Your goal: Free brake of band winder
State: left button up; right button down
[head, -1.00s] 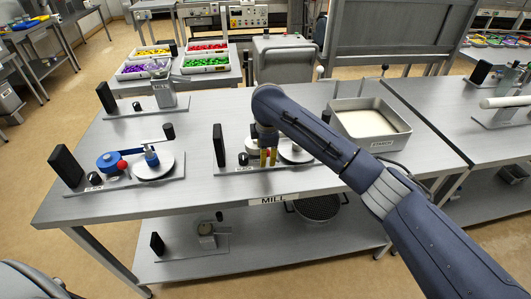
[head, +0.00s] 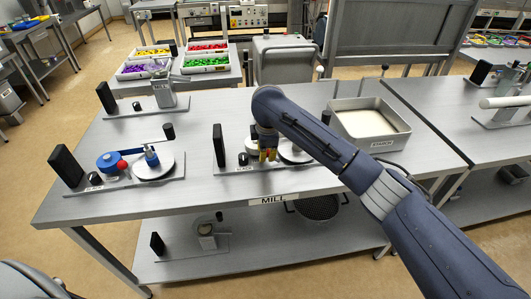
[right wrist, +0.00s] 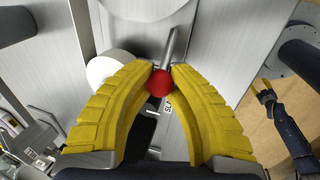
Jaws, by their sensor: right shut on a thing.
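The winder at the middle of the table has a base plate (head: 285,166), a black upright block (head: 219,145) and a pale disc (head: 294,151), partly hidden behind my right arm. My right gripper (head: 268,155) reaches down over this winder from the right. In the right wrist view its yellow fingers (right wrist: 160,83) are shut on a red ball knob (right wrist: 160,84) at the end of a metal lever (right wrist: 168,50). A white round part (right wrist: 110,68) lies beside the left finger. My left gripper (right wrist: 266,94) shows small at the right of that view; its opening cannot be made out.
A similar winder with a blue disc (head: 109,160) and red knob stands to the left. Another device (head: 163,94) stands at the back left. A starch tray (head: 369,123) stands right of my arm.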

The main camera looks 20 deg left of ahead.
aim_at(279, 160)
jog(key=shift+d, duration=0.1)
dwell(0.3)
jog(key=d+g+y, duration=0.1)
jog(key=y, duration=0.1)
jog(key=w+d+r+y, duration=0.1)
jog(key=y, duration=0.1)
jog(key=shift+r+m+g, duration=0.2)
jog(key=shift+m+g, duration=0.2)
jog(key=shift+w+d+r+m+g+y, duration=0.2)
jog(key=shift+d+g+y, duration=0.3)
jog(key=shift+y, duration=0.5)
jog(key=shift+w+d+r+m+g+y, duration=0.1)
jog(key=shift+w+d+g+y, duration=0.2)
jog(key=shift+d+y, duration=0.5)
jog(key=shift+a+y, duration=0.2)
jog(key=shift+y, duration=0.1)
jog(key=c, duration=1.1)
grip_release()
jog(key=shift+d, duration=0.1)
jog(key=v, duration=1.1)
jog(key=shift+d+r, duration=0.25)
jog(key=shift+r, duration=0.05)
